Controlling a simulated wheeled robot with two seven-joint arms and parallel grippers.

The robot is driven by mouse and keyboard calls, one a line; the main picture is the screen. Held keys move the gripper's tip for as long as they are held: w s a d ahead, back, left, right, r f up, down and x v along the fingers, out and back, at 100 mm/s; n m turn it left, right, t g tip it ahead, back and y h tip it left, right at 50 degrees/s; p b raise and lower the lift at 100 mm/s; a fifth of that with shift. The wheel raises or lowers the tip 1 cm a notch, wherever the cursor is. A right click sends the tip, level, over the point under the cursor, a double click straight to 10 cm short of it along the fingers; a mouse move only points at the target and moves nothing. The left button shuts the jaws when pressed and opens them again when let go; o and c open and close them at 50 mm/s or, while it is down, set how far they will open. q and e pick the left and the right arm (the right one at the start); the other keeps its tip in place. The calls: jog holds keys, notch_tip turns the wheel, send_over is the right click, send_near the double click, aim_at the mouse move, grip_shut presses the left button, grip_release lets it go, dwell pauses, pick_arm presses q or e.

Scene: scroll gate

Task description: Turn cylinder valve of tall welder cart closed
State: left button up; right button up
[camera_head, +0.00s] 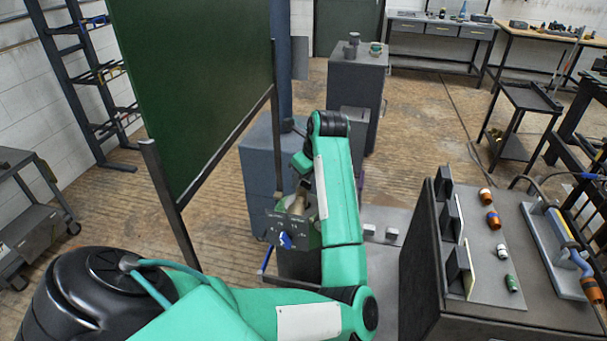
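My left arm comes in from the lower left and bends up over a tall machine (293,257) with a dark front panel and a blue knob (285,240); this looks like the welder cart. A small tan, brass-like part (297,205) stands at its top and may be the cylinder valve. My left gripper (303,184) is at the bent end of the arm, close above that part. The fingertips are small and partly hidden by my arm, so I cannot tell whether they are open, shut or touching it. My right gripper is not in view.
A dark green panel (200,80) on metal posts stands left of the machine. A dark cabinet (500,270) with loose fittings on top stands at the right. A grey cabinet (355,80) stands behind. Open wooden floor (430,110) shows between the cabinets.

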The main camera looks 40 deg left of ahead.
pick_arm(q)
grip_shut()
